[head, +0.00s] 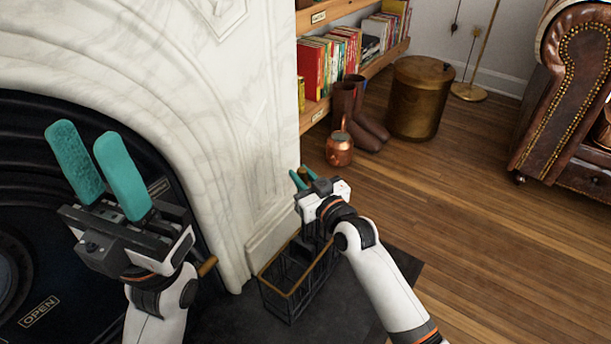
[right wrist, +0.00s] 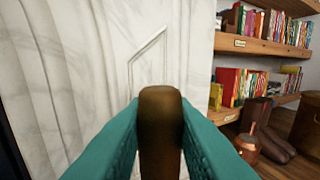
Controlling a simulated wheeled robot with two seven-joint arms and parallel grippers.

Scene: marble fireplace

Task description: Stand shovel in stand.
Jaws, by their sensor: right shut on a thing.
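My right gripper (head: 304,179) is shut on a brown rounded handle (right wrist: 160,130), which I take to be the shovel's. The handle stands between the teal fingers in the right wrist view; the rest of the shovel is hidden by the gripper and arm. The stand (head: 272,287), a black open-frame holder with a wood-coloured rim, is on the dark hearth below the right gripper. My right arm covers part of it, and I cannot tell whether the shovel is inside. My left gripper (head: 98,165) is open and empty, raised in front of the fireplace.
The marble surround (head: 225,110) is close left of the stand. A copper jug (head: 339,150), brown boots (head: 370,125) and a bookshelf (head: 345,85) are beyond. The wooden floor (head: 480,200) at right is clear.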

